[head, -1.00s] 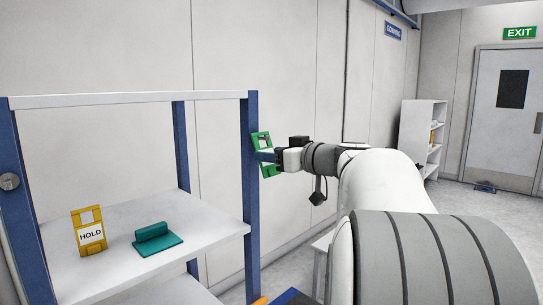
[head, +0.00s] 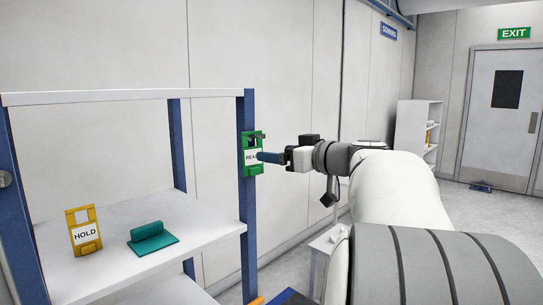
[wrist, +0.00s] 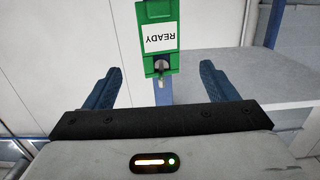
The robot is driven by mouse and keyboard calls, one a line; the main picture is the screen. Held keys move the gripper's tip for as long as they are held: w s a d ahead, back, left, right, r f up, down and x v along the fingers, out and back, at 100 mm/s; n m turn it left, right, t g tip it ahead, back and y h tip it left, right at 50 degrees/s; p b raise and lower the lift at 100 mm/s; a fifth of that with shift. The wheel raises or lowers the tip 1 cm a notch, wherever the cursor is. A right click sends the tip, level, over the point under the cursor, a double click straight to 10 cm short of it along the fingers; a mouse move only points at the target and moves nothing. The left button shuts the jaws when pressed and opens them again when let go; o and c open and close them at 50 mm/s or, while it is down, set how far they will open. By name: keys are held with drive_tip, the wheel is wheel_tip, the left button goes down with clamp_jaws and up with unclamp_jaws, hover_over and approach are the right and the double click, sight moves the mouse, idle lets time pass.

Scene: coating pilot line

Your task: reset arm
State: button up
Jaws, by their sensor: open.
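My gripper (head: 266,157) is at the right post of the shelf rack, its blue fingers pointing at a green READY tag (head: 251,156). The tag hangs upright against the blue post (head: 246,215). In the wrist view my gripper (wrist: 162,70) is open, with its two blue fingers well apart and nothing between them. The READY tag (wrist: 160,14) appears upside down there, beyond the fingertips, with a small metal piece at its near end. In the head view the fingertips overlap the tag's edge, so I cannot tell the exact gap from that view.
A yellow HOLD tag (head: 83,230) and a teal block on a plate (head: 152,239) are on the rack's middle shelf (head: 190,215). A white bookcase (head: 418,130) and a door (head: 500,115) are at the back right. Free floor lies before the door.

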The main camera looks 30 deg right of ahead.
drive_tip(key=v, duration=0.4)
drive_tip(key=s+a+f+m+g+p, duration=0.1)
drive_tip(key=s+a+f+g+p, duration=0.2)
drive_tip(key=a+f, duration=0.45)
drive_tip(key=s+a+f+m+g+p, duration=0.1)
drive_tip(key=s+a+f+g, duration=0.1)
drive_tip(key=a+f+g, duration=0.45)
drive_tip(key=s+a+f+m+g+h+p, duration=0.2)
drive_tip(key=s+a+f+g+h+p, duration=0.2)
drive_tip(key=s+f, duration=0.7)
drive_tip(key=s+a+h, duration=0.1)
drive_tip(key=s, duration=0.1)
drive_tip(key=shift+s+a+h, duration=0.35)
drive_tip(key=shift+s+h, duration=0.05)
drive_tip(key=shift+c, duration=0.3)
